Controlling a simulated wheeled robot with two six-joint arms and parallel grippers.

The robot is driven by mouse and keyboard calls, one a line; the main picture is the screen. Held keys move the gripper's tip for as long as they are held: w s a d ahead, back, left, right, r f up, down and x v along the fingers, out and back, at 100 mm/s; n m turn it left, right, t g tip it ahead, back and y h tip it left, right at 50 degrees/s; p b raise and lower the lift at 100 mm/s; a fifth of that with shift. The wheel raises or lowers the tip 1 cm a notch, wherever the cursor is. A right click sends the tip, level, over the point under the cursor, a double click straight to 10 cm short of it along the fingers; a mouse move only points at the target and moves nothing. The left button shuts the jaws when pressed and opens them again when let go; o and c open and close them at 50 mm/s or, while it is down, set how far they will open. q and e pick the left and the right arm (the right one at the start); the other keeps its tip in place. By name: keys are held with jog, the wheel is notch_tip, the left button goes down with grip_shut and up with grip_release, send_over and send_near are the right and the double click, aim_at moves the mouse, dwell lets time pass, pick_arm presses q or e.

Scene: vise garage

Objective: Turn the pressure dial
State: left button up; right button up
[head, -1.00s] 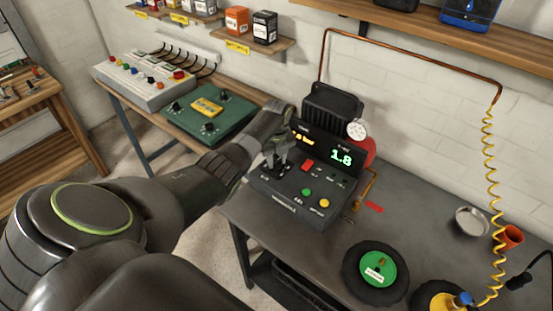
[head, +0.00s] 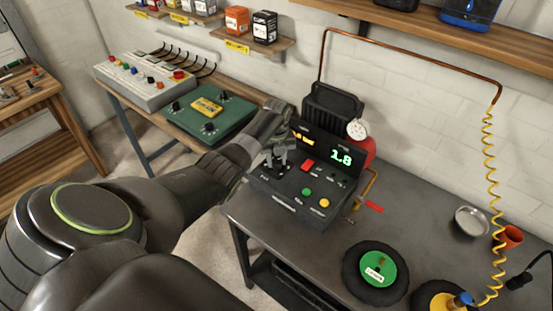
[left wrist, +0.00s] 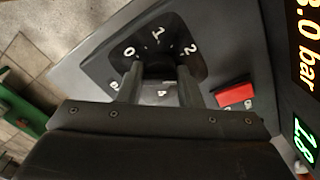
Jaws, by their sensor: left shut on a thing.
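The pressure dial (left wrist: 157,48) shows in the left wrist view as a dark plate with white numbers, with 0, 1 and 2 readable. My left gripper (left wrist: 160,88) is shut on its knob, one finger on each side, and the fingers hide most of the knob. In the head view my left gripper (head: 275,160) is at the left part of the dark compressor panel (head: 285,190) and covers the dial. The green display (head: 341,157) reads 1.8. An orange display (left wrist: 306,50) reads about 3.0 bar, its first digit cut off. My right gripper is not in view.
A red switch (head: 307,166) sits right of the dial, with green (head: 306,192) and yellow (head: 324,202) buttons nearer the front. A round gauge (head: 357,130) is behind. A wheel with a green hub (head: 375,270) lies on the grey bench.

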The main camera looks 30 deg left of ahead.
aim_at(277, 160)
pick_arm(q)
jog(key=o, duration=1)
jog(key=shift+c, duration=0.2)
jog(key=shift+r, duration=0.15)
notch_tip(277, 160, up, 17)
jog(key=shift+r, duration=0.15)
